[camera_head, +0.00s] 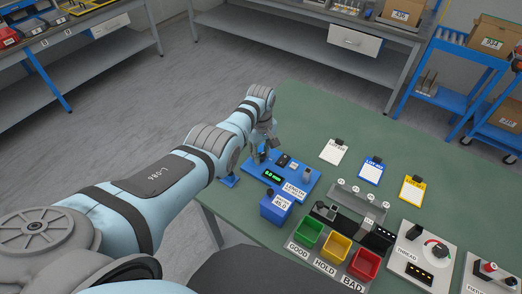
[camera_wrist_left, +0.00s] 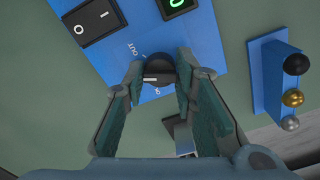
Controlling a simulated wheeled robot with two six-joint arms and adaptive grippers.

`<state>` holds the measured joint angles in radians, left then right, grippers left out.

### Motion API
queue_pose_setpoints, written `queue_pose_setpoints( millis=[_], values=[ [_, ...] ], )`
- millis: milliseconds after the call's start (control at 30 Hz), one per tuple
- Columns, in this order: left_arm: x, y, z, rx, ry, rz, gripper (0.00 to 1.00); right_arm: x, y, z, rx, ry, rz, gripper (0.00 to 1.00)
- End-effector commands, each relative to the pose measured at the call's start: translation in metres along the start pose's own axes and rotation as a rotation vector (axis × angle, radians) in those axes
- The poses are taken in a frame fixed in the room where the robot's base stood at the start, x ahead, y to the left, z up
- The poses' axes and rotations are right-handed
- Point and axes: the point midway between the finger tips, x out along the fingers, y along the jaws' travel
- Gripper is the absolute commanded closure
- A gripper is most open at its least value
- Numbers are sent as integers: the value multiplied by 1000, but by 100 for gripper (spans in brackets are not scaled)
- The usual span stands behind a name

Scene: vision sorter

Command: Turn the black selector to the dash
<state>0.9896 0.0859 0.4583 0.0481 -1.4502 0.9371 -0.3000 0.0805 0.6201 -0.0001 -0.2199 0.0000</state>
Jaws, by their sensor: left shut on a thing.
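The black selector (camera_wrist_left: 158,66) is a round knob with a white line, on the blue gauge box (camera_wrist_left: 205,30) in the left wrist view. The white line lies almost level across the picture. A white "OUT" label is printed to the knob's upper left; another small mark below it is partly hidden and unreadable. My left gripper (camera_wrist_left: 160,72) is shut on the knob, one finger on each side. In the head view, the left gripper (camera_head: 260,155) is at the left end of the gauge box (camera_head: 303,187), hiding the knob. My right gripper is not in view.
A black rocker switch (camera_wrist_left: 95,20) and a green display (camera_wrist_left: 177,3) are near the knob. A blue stand with coloured balls (camera_wrist_left: 292,97) stands to the right in the wrist view. A blue box (camera_head: 276,207) and green, yellow and red bins (camera_head: 337,247) are nearby.

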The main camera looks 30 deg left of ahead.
Motion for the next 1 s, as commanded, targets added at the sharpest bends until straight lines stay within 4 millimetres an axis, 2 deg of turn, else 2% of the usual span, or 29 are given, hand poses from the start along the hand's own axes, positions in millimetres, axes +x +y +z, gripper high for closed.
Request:
queue_pose_setpoints(
  millis=[200, 500, 1000],
  values=[
    [-1, 0, -1, -182, 2, -1, 100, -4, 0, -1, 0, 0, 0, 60],
    [0, 0, -1, -354, 3, 0, 100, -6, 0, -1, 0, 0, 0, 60],
    [0, 0, -2, -419, 4, 0, 100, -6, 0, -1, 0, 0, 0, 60]
  ],
)
